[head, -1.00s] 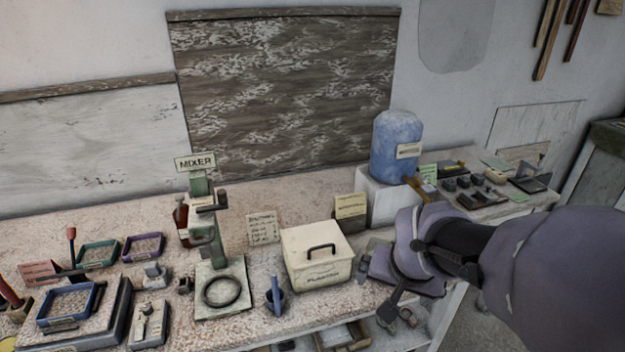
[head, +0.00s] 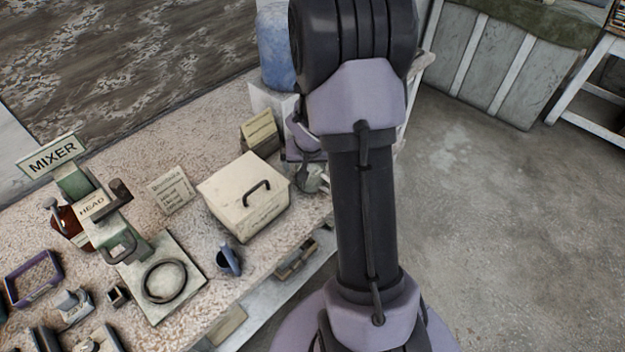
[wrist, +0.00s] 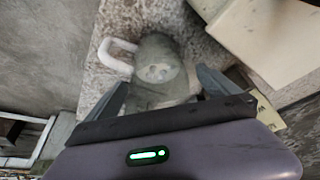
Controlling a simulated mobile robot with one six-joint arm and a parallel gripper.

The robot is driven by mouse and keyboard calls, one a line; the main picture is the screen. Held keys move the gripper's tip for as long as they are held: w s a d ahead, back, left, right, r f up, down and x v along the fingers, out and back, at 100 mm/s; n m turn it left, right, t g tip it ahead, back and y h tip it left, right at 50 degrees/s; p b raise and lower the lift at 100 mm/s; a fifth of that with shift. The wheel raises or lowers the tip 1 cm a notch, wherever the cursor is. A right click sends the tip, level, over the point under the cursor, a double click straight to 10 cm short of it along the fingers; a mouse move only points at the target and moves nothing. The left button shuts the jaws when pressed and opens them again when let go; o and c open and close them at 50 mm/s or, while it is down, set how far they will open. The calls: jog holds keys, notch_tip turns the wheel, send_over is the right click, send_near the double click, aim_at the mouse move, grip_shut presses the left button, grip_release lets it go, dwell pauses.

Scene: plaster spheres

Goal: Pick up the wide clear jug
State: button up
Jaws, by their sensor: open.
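The wide clear jug (wrist: 158,52) stands on the speckled bench top in the wrist view, seen from close above, with a pale handle (wrist: 112,54) on its left side. My gripper (wrist: 161,78) is open, with one finger on each side of the jug's near part. I cannot tell whether the fingers touch it. In the head view a small part of the jug (head: 318,180) shows at the bench edge beside my arm, which hides much of the gripper and jug.
A cream lidded box (head: 243,196) stands close to the left of the jug, and its edge shows in the wrist view (wrist: 270,35). A blue drum (head: 273,50) is behind. The mixer (head: 100,215) is farther left. Open floor (head: 480,220) lies to the right.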

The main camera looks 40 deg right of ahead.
jog(key=x, duration=0.1)
jog(key=b+x, duration=0.1)
jog(key=x, duration=0.1)
jog(key=b+x, duration=0.1)
jog(key=x, duration=0.1)
jog(key=shift+s+a+f, duration=0.15)
jog(key=shift+s+a, duration=0.1)
jog(key=shift+s, duration=0.05)
jog(key=shift+r, duration=0.2)
jog(key=c, duration=2)
jog(key=shift+r, duration=0.1)
